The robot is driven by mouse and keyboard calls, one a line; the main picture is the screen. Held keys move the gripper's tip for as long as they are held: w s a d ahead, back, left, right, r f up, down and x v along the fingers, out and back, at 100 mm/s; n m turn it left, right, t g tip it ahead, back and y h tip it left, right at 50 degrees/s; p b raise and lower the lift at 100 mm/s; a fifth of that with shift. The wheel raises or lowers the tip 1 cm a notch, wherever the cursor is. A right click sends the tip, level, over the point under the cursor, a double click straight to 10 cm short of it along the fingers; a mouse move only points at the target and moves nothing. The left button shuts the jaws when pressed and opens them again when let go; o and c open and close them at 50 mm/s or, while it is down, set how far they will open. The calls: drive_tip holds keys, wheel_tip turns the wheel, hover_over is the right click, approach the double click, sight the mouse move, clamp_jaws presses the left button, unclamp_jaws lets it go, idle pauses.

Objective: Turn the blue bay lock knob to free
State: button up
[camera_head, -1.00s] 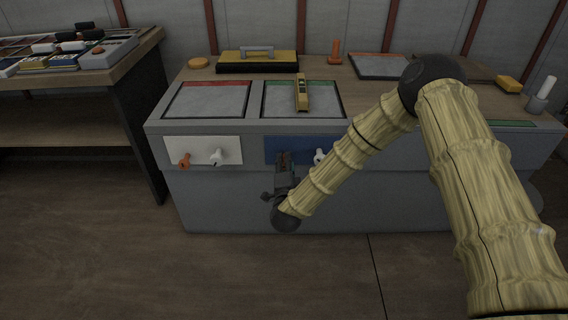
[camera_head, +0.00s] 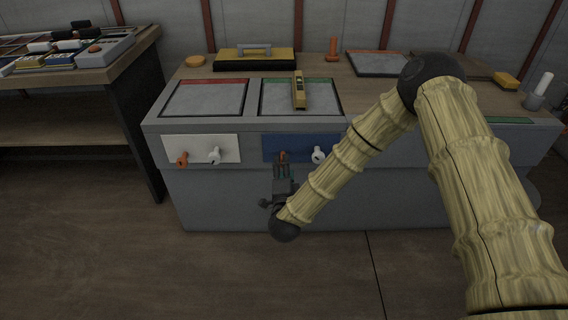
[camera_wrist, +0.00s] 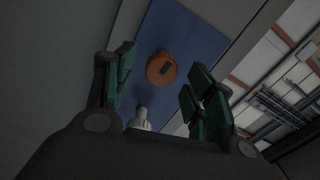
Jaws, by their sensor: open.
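The blue panel (camera_head: 300,143) is on the front of the grey console. It carries an orange knob (camera_head: 282,156) at its left and a white knob (camera_head: 318,154) to the right. In the wrist view the orange knob (camera_wrist: 161,68) is round with a dark mark on its face, and the blue panel (camera_wrist: 190,38) lies behind it. My gripper (camera_head: 283,172) is just below and in front of the orange knob. In the wrist view its green-padded fingers (camera_wrist: 160,92) are apart, with the orange knob seen between them and beyond the tips. The white knob (camera_wrist: 141,118) shows low between the fingers.
A white panel (camera_head: 200,149) with an orange and a white knob is left of the blue one. A yellow tool (camera_head: 299,91) lies on the green-edged bay (camera_head: 325,101) above. A side bench (camera_head: 75,77) stands at left. The floor in front is clear.

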drive_tip(key=s, duration=0.8)
drive_tip(key=shift+s, duration=0.25)
